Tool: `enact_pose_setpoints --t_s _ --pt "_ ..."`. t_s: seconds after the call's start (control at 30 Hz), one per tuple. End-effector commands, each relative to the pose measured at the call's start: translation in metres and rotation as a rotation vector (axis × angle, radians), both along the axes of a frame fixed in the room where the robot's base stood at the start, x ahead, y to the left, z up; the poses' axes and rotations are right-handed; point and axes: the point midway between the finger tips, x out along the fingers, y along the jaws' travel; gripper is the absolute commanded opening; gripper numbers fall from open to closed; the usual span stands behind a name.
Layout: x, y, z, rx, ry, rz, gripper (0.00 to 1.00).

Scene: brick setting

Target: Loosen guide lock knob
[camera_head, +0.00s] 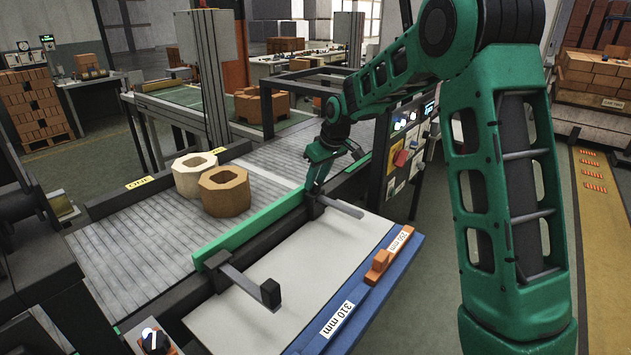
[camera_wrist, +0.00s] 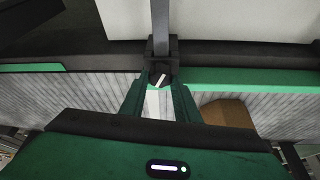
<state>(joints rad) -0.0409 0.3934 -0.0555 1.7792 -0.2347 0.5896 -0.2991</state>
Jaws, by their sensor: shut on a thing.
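The guide lock knob (camera_wrist: 160,75) is dark with a pale slanted mark and sits on a black block at the end of a grey rod. My gripper (camera_wrist: 159,88) is shut on it, with one green finger on each side. In the head view my gripper (camera_head: 315,188) points down at the far end of the green guide rail (camera_head: 250,231); the knob is hidden there by the fingers. The rail also shows in the wrist view (camera_wrist: 245,80). A second bracket with a grey rod (camera_head: 243,280) holds the near end of the rail.
Two hollow blocks, one pale (camera_head: 187,181) and one tan (camera_head: 222,201), stand on the grey roller conveyor (camera_head: 130,245). A blue scale bar (camera_head: 350,322) with an orange slider (camera_head: 379,265) edges the white board (camera_head: 290,290). A control panel (camera_head: 408,150) stands behind my gripper.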

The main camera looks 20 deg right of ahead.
Motion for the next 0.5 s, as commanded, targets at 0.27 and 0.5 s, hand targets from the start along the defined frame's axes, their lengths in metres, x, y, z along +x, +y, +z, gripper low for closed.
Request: enact_pose_setpoints --t_s 0.27,0.5 --pt "0.0026 -0.0049 0.0004 0.000 -0.002 0.209 0.06" --pt "0.0042 -0.0061 0.0005 -0.001 -0.003 0.438 0.06"
